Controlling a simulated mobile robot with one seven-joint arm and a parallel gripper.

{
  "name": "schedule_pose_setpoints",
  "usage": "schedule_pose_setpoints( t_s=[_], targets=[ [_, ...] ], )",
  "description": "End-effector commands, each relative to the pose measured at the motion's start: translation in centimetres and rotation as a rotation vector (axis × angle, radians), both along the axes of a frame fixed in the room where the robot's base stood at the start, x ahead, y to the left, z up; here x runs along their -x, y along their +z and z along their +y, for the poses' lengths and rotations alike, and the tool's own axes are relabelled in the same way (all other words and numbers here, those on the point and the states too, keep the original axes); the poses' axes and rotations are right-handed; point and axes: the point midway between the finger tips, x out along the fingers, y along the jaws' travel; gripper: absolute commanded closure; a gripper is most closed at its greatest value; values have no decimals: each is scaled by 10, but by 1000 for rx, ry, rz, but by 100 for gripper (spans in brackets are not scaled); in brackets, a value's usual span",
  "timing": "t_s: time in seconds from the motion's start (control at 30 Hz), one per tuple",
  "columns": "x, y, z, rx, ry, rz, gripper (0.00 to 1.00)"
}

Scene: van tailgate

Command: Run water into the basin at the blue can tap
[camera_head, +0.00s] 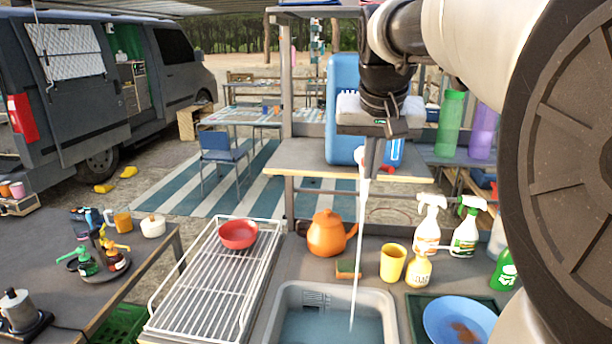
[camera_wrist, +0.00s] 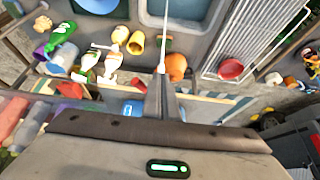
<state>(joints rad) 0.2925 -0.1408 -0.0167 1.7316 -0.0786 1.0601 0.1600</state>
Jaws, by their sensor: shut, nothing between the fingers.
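The blue can (camera_head: 342,75) stands on a raised wooden shelf (camera_head: 300,158), partly hidden behind my arm. Its tap is mostly hidden by my gripper; a small red and white bit shows beside the fingers. A thin white stream of water (camera_head: 357,250) falls from there into the grey basin (camera_head: 388,297), where bluish water shows. The stream also shows in the wrist view (camera_wrist: 161,50), with the basin (camera_wrist: 146,18) at the top. My gripper (camera_head: 369,172) points down at the tap, fingers shut and empty. Its fingers also show in the wrist view (camera_wrist: 161,82). Contact with the tap cannot be told.
Left of the basin is a white drying rack (camera_head: 200,300) with a red bowl (camera_head: 238,234). A blue plate (camera_head: 450,312) lies to the right.

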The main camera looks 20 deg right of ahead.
Motion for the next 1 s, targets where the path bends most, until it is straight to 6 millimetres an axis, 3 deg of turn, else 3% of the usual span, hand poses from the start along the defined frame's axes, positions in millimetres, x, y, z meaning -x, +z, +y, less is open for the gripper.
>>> schedule_pose_setpoints(
  t_s=[0.03, 0.57, 0.67, 1.0],
  targets=[
    [-1, 7, -2, 3, 2, -9, 100],
    [-28, 5, -45, 3, -2, -5, 100],
    [-27, 5, -43, 3, -1, -7, 100],
    [-23, 41, -41, 3, -1, -7, 100]
  ],
)
